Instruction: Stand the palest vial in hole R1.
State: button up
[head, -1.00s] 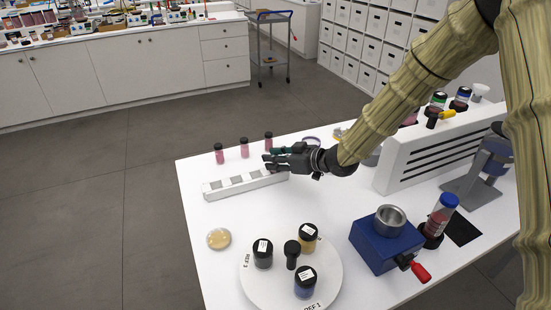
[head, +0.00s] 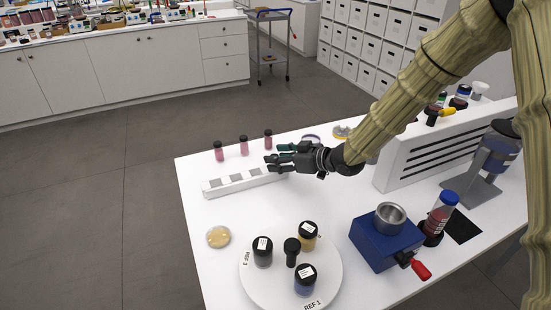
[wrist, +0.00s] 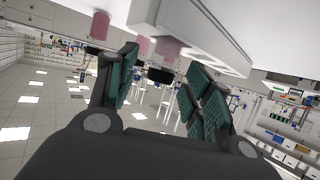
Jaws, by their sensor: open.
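Three capped pink vials stand in a row at the table's far edge: left vial (head: 219,153), middle vial (head: 244,147), right vial (head: 268,141). Their shades look close, and I cannot tell which is palest. The white rack (head: 212,189) lies in front of them with grey square openings; its hole labels are not readable. My gripper (head: 272,159) is open and empty, near the rack's right end and just in front of the right vial. In the wrist view, a pink vial (wrist: 166,47) with a black cap shows beyond and between the open fingers (wrist: 155,90).
A round white turntable (head: 327,270) holds several labelled jars at the front. A blue device (head: 385,245) with a metal cup and red handle stands to its right. A slotted white panel (head: 440,150) is at the right. A petri dish (head: 218,237) lies at left.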

jog(key=v, duration=1)
